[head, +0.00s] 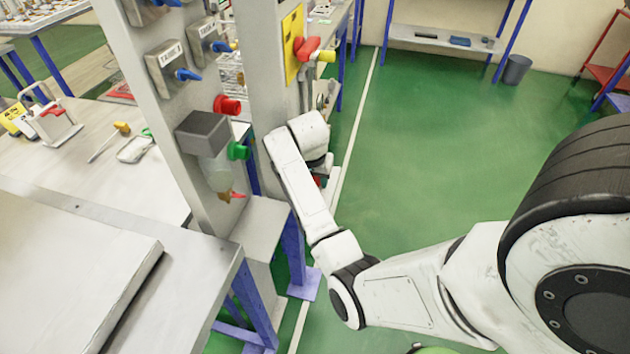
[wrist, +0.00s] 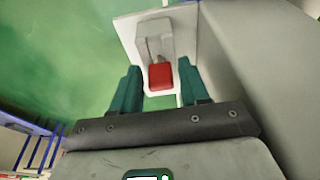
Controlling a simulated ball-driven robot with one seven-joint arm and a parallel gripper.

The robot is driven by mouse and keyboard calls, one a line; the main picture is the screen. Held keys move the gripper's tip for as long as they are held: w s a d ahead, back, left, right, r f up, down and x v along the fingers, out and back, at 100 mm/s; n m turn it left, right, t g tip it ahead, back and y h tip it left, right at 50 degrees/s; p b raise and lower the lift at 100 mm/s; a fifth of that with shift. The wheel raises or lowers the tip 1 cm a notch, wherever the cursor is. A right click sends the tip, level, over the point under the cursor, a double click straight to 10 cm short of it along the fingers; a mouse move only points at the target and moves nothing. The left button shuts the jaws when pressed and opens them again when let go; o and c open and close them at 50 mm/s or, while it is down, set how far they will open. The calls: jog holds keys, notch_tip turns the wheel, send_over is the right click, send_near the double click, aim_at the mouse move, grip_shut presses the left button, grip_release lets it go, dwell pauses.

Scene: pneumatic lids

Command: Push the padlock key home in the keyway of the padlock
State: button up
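In the wrist view, a red block (wrist: 160,76) with a thin grey loop above it, which looks like the padlock, sits in front of a grey housing (wrist: 154,38). My gripper (wrist: 159,82) has two teal fingers standing apart, one on each side of the red block. Narrow gaps show between the fingers and the block, and I see nothing clamped. I cannot make out a key or a keyway. In the head view, my wrist hides most of this spot; only a small red patch (head: 317,181) shows below it.
A white plate (wrist: 187,22) lies behind the housing. A broad grey post surface rises close on the right in the wrist view. In the head view, a panel with valves stands left of my arm, and a yellow plate (head: 293,45) with a red handle is above. Green floor is open right.

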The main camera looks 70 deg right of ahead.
jog(key=c, duration=0.7)
jog(key=p+v, duration=0.2)
jog(key=d+p+v, duration=0.1)
jog(key=p+v, duration=0.1)
jog(key=p, duration=0.1)
jog(key=shift+r, duration=0.4)
dwell(0.3)
